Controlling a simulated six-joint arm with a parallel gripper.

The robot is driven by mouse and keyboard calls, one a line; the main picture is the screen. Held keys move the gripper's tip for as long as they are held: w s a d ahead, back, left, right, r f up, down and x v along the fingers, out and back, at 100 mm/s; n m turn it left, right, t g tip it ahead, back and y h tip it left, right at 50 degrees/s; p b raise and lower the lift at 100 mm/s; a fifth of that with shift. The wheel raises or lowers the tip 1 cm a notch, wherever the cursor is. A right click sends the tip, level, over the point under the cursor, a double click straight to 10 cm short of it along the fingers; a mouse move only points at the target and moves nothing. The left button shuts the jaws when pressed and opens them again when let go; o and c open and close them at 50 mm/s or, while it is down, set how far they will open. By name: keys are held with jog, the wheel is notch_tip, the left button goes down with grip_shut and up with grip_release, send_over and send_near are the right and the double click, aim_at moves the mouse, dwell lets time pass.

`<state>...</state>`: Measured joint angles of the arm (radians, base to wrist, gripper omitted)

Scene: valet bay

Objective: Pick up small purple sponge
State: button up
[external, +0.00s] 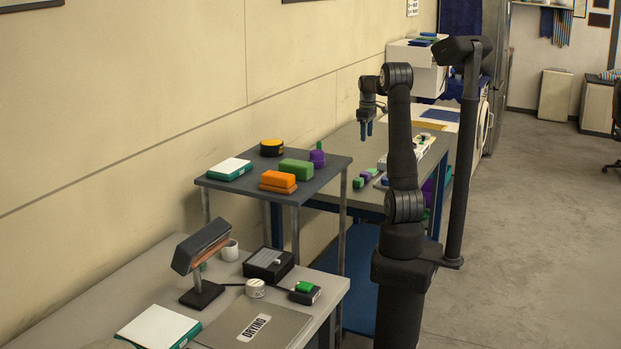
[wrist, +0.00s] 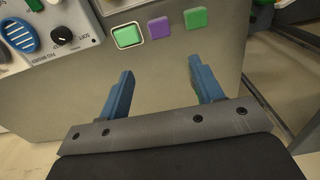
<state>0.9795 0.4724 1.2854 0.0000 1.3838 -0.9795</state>
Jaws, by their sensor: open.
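The small purple sponge (wrist: 159,27) lies flat on the grey table, between two small green sponges, one on its left (wrist: 127,36) and one on its right (wrist: 196,18). In the external view the purple sponge (external: 366,177) shows in the same short row on the far table. My gripper (external: 366,129) hangs above that table, fingers pointing down. In the wrist view my gripper (wrist: 160,68) has its two blue fingers spread with nothing between them, and the sponge appears beyond the fingertips.
A control panel (wrist: 62,35) with a knob stands left of the sponges in the wrist view. The tabletop below the sponges in the wrist view is clear.

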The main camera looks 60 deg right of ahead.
jog(key=m, duration=1.8)
send_over(365, 173)
jog(key=d, duration=0.1)
jog(key=f, duration=1.3)
jog(key=shift+w+f, duration=0.15)
jog(key=shift+w, duration=0.25)
jog(key=f, duration=0.4)
jog(key=shift+s+a+f, duration=0.15)
jog(key=shift+s+a, duration=0.1)
jog(key=shift+s, duration=0.1)
jog(key=shift+f, duration=0.5)
jog(key=c, duration=1)
jog(key=shift+r, duration=0.15)
jog(key=shift+c, duration=0.3)
